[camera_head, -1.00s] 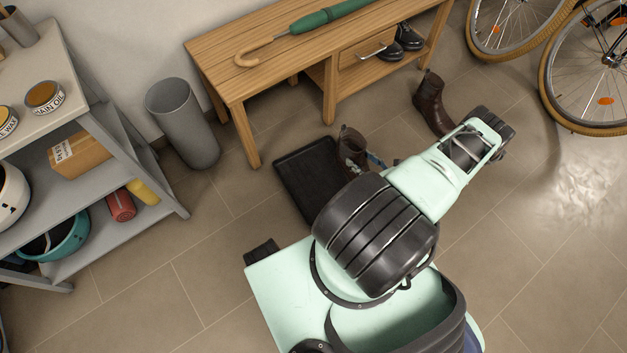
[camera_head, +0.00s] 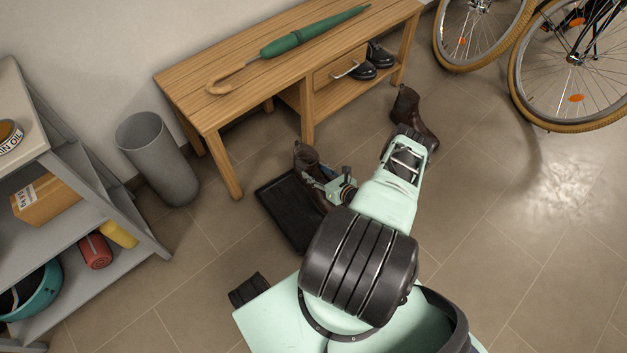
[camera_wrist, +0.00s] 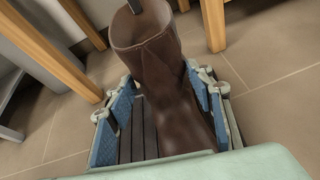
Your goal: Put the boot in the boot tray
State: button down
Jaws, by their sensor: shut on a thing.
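The brown boot (camera_head: 306,158) is upright in my gripper (camera_head: 332,186), beside and partly over the black boot tray (camera_head: 284,214) in the head view. Whether its sole touches the tray is hidden. In the wrist view the boot (camera_wrist: 152,65) stands between the blue finger pads of my gripper (camera_wrist: 160,105), its open top towards the far side. A dark ribbed surface (camera_wrist: 138,130) shows beside it low between the fingers. A second brown boot (camera_head: 410,112) is on the floor to the right, partly hidden by my arm.
A wooden bench (camera_head: 250,95) with a green umbrella (camera_head: 310,35) and black shoes (camera_head: 365,65) stands behind the tray. A grey bin (camera_head: 158,160) and a grey shelf (camera_head: 125,245) are at left. Bicycles (camera_head: 570,60) are at right. Floor in front right is clear.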

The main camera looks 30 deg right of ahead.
jog(key=shift+w+f, duration=0.25)
jog(key=shift+w+a+f+b, duration=0.1)
jog(key=shift+w+f+b, duration=0.1)
jog(key=shift+f+b, duration=0.6)
jog(key=shift+w+f+b, duration=0.2)
jog(key=shift+f+b, duration=0.15)
jog(key=shift+f, duration=0.8)
jog(key=c, duration=0.9)
grip_release()
jog(key=shift+c, duration=0.2)
jog(key=shift+s, duration=0.15)
